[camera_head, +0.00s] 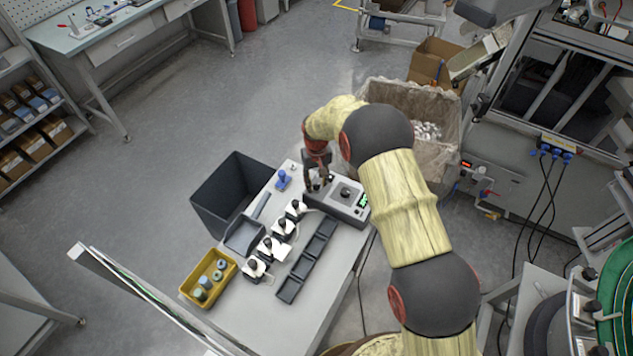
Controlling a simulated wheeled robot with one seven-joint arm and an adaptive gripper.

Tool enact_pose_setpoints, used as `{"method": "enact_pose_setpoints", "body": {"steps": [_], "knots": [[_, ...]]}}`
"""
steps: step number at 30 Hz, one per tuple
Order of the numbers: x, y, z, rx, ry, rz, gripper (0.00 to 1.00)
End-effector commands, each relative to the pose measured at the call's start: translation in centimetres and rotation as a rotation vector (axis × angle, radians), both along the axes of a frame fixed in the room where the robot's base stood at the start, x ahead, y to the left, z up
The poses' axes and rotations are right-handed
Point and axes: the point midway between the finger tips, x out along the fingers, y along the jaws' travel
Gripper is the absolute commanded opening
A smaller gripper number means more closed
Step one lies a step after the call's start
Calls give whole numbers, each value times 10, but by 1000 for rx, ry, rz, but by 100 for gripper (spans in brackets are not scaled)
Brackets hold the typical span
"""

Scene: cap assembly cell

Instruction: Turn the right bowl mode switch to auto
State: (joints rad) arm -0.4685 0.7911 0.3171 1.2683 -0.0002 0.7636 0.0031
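My gripper (318,182) points down at the far end of the white table, over or just beside the left end of a grey box. The grey box (345,213) has a black round part on top and a green lit display. The fingertips are small and dark here, and I cannot tell whether they are open or touching anything. A bowl with a green inside (617,290) is partly in view at the lower right edge. I cannot make out a right bowl mode switch. A small unit with a red display (467,164) is on the machine at the right.
The white table (318,312) holds a row of small black-and-white fixtures (271,247), a black sectioned tray (307,260) and a yellow bin (190,293). A black crate (210,186) stands left of it. A lined carton (385,91) stands behind my arm. Floor at the left is clear.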

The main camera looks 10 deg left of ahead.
Motion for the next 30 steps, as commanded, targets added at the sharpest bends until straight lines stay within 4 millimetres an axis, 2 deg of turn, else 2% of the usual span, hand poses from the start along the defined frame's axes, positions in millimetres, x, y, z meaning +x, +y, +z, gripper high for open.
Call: {"method": "enact_pose_setpoints", "body": {"steps": [10, 14, 30], "knots": [[0, 0, 0, 0, 1, 0, 40], [0, 0, 7, 0, 0, -1, 40], [1, 0, 103, 0, -1, 0, 40]]}}
